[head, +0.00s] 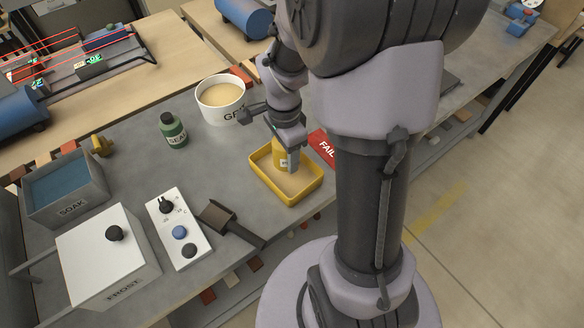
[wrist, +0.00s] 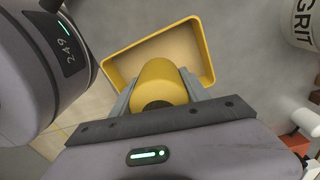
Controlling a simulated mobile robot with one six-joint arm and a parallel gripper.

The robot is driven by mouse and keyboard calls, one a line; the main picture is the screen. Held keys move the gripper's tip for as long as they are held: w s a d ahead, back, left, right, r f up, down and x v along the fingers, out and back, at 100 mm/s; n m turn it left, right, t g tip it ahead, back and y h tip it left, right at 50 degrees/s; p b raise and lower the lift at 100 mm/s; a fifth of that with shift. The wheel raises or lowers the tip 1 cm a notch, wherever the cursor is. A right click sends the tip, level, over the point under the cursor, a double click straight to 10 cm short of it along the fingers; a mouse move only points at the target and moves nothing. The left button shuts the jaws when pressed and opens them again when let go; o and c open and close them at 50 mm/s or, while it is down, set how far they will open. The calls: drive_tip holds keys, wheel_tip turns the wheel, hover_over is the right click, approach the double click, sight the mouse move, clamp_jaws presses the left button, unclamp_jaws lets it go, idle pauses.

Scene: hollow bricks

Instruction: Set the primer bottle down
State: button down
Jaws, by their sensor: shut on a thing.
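The primer bottle is a yellow cylinder (head: 279,153) with a pale label in the head view. It is upright inside the outline of a shallow yellow tray (head: 310,187). My gripper (head: 290,155) reaches down and is shut around the bottle, hiding part of it. In the wrist view the bottle (wrist: 160,78) sits between the two grey fingers, with the yellow tray (wrist: 118,66) beyond it. I cannot tell whether the bottle's base touches the tray floor.
A white tub (head: 222,112) of grit and a green SEAL bottle (head: 173,131) stand behind and left. A red FAIL plate (head: 322,146) lies right of the tray. A dark scoop (head: 228,222) and white control box (head: 179,229) lie left. Bare grey bench (head: 215,165) separates them.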

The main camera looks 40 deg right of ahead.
sight(286, 174)
drive_tip(key=shift+f+b, duration=1.15)
drive_tip(key=shift+f, duration=1.6)
drive_tip(key=c, duration=0.6)
unclamp_jaws()
drive_tip(key=shift+o, duration=0.2)
wheel_tip(286, 174, up, 12)
drive_tip(key=p, duration=0.5)
drive_tip(key=a+r+n, duration=0.1)
drive_tip(key=a+r, duration=0.1)
drive_tip(key=r, duration=0.1)
drive_tip(key=a+r+n+t, duration=0.1)
drive_tip(key=shift+s+r+n, duration=0.3)
drive_tip(key=shift+s+r, duration=0.05)
drive_tip(key=s+a+r+n+t+y, duration=0.2)
drive_tip(key=s+a+r+n+t, duration=0.2)
drive_tip(key=s+a+r+n, duration=0.5)
drive_tip(key=s+a+n, duration=0.1)
drive_tip(key=a+n, duration=0.1)
drive_tip(key=shift+s+a+r+n+t, duration=0.2)
drive_tip(key=shift+s+a+n+t, duration=0.1)
drive_tip(key=shift+a+n+t, duration=0.1)
